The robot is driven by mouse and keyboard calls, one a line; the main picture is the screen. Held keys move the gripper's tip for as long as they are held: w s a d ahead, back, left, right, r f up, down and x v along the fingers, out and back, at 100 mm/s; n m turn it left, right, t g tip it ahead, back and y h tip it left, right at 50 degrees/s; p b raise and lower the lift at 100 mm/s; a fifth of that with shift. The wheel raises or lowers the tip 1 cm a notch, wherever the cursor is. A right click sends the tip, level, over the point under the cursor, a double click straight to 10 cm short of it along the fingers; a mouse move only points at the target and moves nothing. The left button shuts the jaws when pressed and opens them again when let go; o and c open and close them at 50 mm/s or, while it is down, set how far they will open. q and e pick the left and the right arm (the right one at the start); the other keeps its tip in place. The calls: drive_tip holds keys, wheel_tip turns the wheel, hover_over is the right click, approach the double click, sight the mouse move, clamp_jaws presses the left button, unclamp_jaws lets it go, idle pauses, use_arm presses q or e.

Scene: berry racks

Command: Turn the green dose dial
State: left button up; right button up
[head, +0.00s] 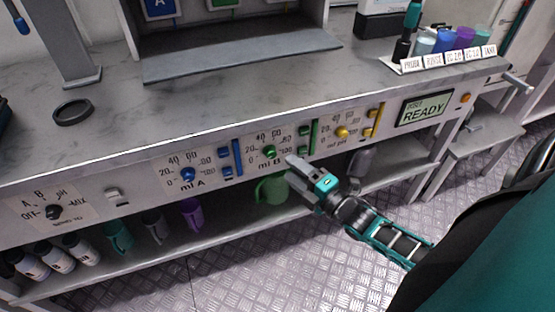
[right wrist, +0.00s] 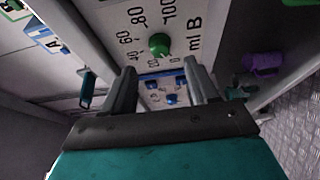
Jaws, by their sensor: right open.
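The green dose dial (head: 269,152) is a small round knob on the "ml B" panel of the bench front, with a printed scale around it. In the right wrist view the green dial (right wrist: 159,44) lies beyond the fingertips, between their lines. My right gripper (head: 293,170) is just to the right of and below the dial in the head view. Its two fingers (right wrist: 162,78) are apart with nothing held between them, and no contact with the dial shows. My left gripper is not in view.
A blue dial (head: 187,174) is left on the "ml A" panel and a yellow dial (head: 341,131) right on the "ml pH" panel. A green lever (head: 314,137) stands close by the gripper. A green mug (head: 272,190) is on the shelf below. A display (head: 424,109) reads READY.

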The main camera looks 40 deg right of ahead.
sight(273, 156)
drive_tip(key=w, duration=0.4)
drive_tip(key=w+a, duration=0.1)
drive_tip(key=w, duration=0.1)
drive_tip(key=shift+b, duration=0.35)
drive_tip(key=c, duration=1)
